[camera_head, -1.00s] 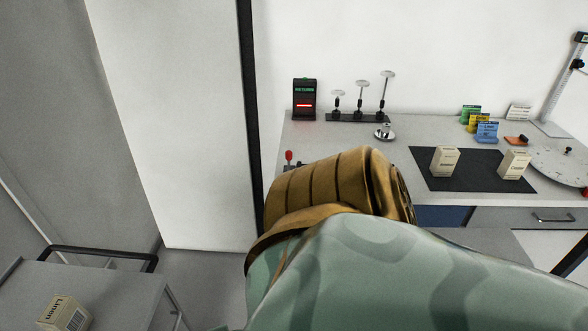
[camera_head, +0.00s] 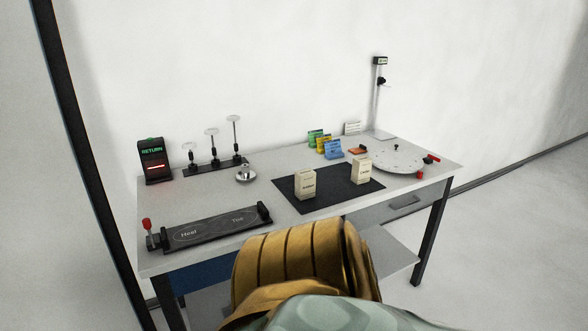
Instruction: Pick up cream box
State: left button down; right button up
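Two cream-coloured boxes stand upright on the black mat (camera_head: 328,203) on the bench. The left box (camera_head: 305,184) is near the mat's middle left, and the right box (camera_head: 361,170) is near its right side. Both carry dark print on the front that is too small to read now, so I cannot tell which is labelled cream. Neither of my grippers shows. A brown ribbed part of mine with a green patterned cover fills the bottom middle, in front of the bench's near edge.
The bench (camera_head: 216,198) also holds a round white turntable (camera_head: 398,159), a black tray (camera_head: 210,230) with a red-knobbed lever, a lit RETURN box (camera_head: 152,161), several small stands, and coloured cards (camera_head: 333,148). Open floor lies to the right.

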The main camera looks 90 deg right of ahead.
aim_at(361, 167)
jog(key=z, duration=2.9)
jog(key=k+j+z, duration=0.1)
jog(key=j+z, duration=0.2)
jog(key=k+j+z, duration=0.25)
jog(key=i+j, duration=0.05)
jog(key=j, duration=0.05)
